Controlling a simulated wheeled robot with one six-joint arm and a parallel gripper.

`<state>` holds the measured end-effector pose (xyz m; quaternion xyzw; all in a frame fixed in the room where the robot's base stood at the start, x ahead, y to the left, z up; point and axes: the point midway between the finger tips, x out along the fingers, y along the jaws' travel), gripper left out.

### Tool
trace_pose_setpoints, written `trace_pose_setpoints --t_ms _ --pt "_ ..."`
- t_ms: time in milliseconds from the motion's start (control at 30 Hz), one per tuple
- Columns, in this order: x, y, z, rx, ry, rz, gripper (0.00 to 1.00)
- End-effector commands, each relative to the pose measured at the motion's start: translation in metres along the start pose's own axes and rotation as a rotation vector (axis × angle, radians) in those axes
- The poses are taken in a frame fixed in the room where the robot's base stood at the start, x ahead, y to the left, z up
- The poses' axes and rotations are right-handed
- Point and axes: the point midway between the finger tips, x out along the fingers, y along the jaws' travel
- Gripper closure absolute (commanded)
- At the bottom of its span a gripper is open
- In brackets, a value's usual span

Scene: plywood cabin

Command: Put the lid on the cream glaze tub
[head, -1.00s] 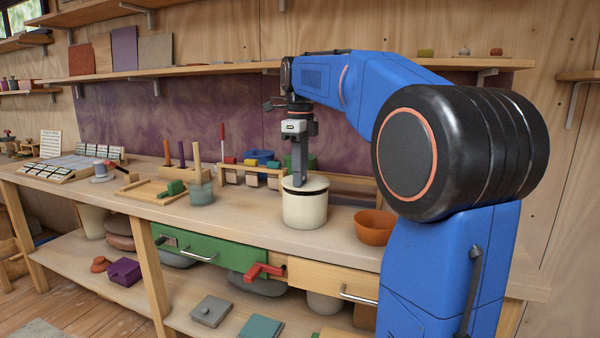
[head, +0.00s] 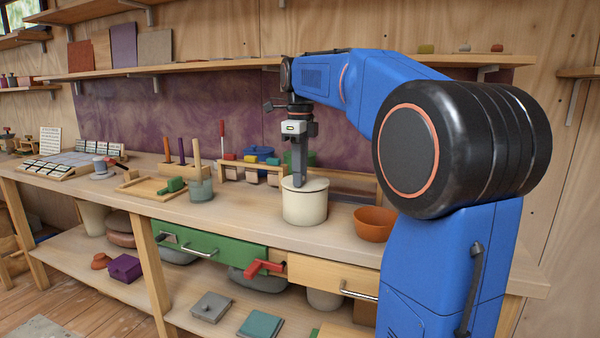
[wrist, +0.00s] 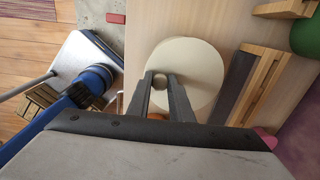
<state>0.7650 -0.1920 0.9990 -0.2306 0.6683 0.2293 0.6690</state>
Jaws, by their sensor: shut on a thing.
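The cream glaze tub (head: 305,208) stands upright on the workbench. Its cream lid (head: 314,184) lies level across the top, with no dark gap showing at the rim. My gripper (head: 299,184) points straight down over the lid. In the wrist view its two fingers (wrist: 160,82) are shut on the small round knob of the lid.
An orange bowl (head: 373,225) stands just right of the tub. A wooden rack (head: 232,172) with coloured-handled tools, a blue pot (head: 259,154) and a green pot are behind it. Bare bench lies in front-left.

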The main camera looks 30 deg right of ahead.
Motion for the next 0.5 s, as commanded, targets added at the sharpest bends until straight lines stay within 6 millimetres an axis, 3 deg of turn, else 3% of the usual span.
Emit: trace_pose_setpoints --t_ms 433,467,500 --pt "0.0034 0.0001 -0.0001 0.000 0.000 0.000 1.00" --pt "0.0033 0.0001 -0.0001 0.000 0.000 0.000 0.76" --pt "0.0033 0.0001 -0.0001 0.000 0.000 0.000 0.67"
